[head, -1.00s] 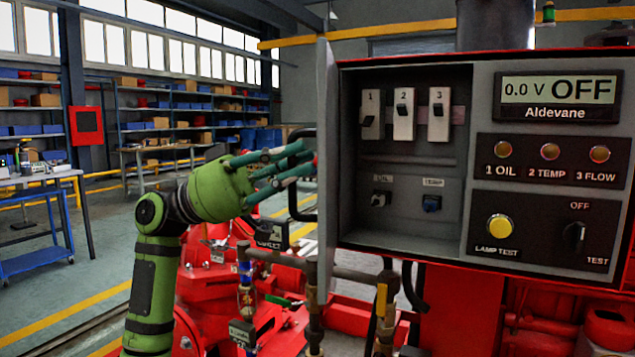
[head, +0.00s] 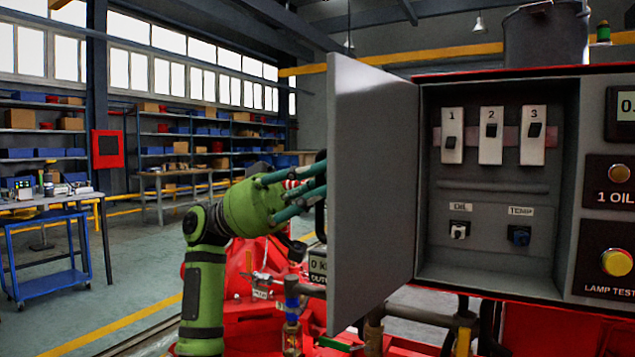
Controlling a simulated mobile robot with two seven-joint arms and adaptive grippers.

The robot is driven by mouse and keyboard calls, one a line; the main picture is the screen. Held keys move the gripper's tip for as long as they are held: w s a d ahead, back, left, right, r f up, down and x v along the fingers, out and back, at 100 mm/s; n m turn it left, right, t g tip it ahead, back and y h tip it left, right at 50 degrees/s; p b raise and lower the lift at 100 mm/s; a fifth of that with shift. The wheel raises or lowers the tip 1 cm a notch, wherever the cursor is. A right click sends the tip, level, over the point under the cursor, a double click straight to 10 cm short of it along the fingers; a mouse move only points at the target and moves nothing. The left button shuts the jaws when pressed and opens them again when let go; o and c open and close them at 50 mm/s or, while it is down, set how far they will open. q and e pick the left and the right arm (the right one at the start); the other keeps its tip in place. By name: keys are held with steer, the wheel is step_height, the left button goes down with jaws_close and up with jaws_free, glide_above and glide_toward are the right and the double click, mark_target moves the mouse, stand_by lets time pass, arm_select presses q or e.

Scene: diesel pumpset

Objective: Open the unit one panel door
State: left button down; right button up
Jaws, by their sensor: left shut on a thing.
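The unit one panel door (head: 371,190) is a grey sheet hinged at the left of the control cabinet. It stands swung open, its inner face towards me. The cabinet's recess (head: 500,265) is exposed, with three numbered switches (head: 490,135) and the OIL (head: 459,231) and TEMP (head: 519,235) controls. My left gripper (head: 318,190), with a green body and teal fingers, is at the far left side of the door. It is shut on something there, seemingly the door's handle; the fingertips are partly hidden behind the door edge. My right gripper is out of view.
Red pump machinery and pipes (head: 292,310) lie below the door. A lamp test button (head: 616,262) is at the cabinet's right. A blue trolley (head: 45,258) and table stand at the far left. Open floor (head: 135,275) lies left of my arm.

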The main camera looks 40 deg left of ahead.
arm_select(q)
steer(key=c, duration=1.1)
jaws_free()
steer(key=shift+a, duration=0.1)
steer(key=shift+c, duration=0.2)
steer(key=v, duration=1.2)
